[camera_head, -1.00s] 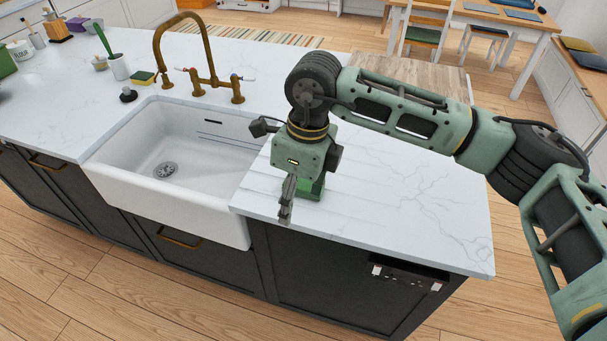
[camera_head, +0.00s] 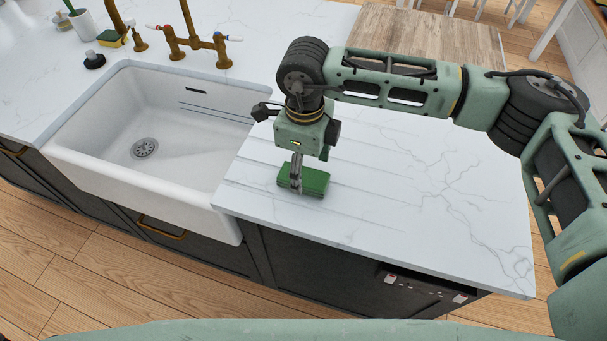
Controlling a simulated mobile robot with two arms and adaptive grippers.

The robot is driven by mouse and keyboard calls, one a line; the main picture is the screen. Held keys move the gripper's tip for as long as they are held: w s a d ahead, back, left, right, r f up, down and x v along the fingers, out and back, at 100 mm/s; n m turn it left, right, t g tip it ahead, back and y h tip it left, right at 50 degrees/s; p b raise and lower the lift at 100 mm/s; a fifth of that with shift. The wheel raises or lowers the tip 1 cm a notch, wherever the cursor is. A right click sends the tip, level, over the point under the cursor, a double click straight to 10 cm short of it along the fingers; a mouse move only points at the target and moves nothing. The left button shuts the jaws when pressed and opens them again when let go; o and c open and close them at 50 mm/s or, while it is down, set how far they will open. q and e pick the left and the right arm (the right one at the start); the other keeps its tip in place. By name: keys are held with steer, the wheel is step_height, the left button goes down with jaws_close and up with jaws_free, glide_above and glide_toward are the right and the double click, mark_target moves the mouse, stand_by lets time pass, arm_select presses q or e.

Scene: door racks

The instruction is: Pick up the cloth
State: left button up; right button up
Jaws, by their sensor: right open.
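The cloth (camera_head: 316,182) is a green, block-shaped folded bundle. It lies on the white marble counter just right of the sink. My right gripper (camera_head: 296,184) points down over the cloth's left half, and its fingers cover part of it. The gripper is open, seen nearly edge-on. I cannot tell whether the fingers touch the cloth. My left gripper is not in view.
The white sink (camera_head: 180,130) with a brass faucet (camera_head: 190,45) lies to the left. The counter (camera_head: 430,190) right of the cloth is clear. A wooden board (camera_head: 430,35) is at the back.

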steer(key=f, duration=0.1)
steer(key=f+p, duration=0.1)
steer(key=f, duration=0.1)
steer(key=shift+w+a+f, duration=0.1)
steer(key=shift+w+f, duration=0.25)
steer(key=shift+f, duration=0.05)
steer(key=shift+s+f, duration=0.1)
steer(key=shift+f, duration=0.05)
steer(key=shift+c, duration=0.6)
steer(key=c, duration=1.1)
